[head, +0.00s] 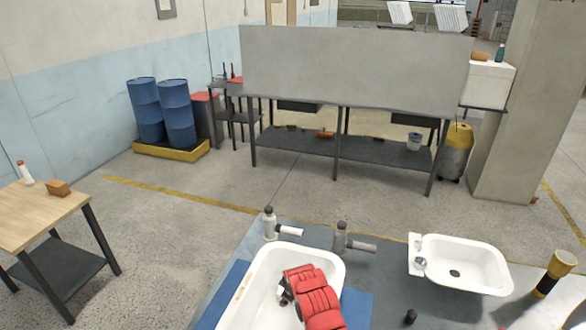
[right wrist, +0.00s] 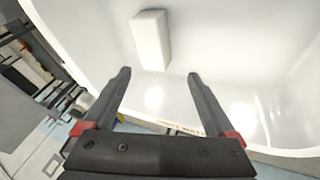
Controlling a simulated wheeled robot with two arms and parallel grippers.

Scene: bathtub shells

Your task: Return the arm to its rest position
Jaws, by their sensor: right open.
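My right gripper (head: 284,292) is low over the white bathtub shell (head: 258,268), with its red-covered arm (head: 318,303) reaching across the tub; the fingers are small and partly hidden in the head view. In the right wrist view the same gripper (right wrist: 159,75) has its two dark fingers spread wide, with nothing between them. Beyond the fingertips, a white block (right wrist: 151,39) lies against the glossy white inside of the tub (right wrist: 225,45). My left gripper is not in view.
The tub rests on blue sheeting (head: 356,306) on a grey table (head: 390,285). A white basin (head: 490,270), two bottle-like tools (head: 269,224) (head: 341,238) and a black-yellow cylinder (head: 556,270) stand around it. A wooden table (head: 35,212) is at left.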

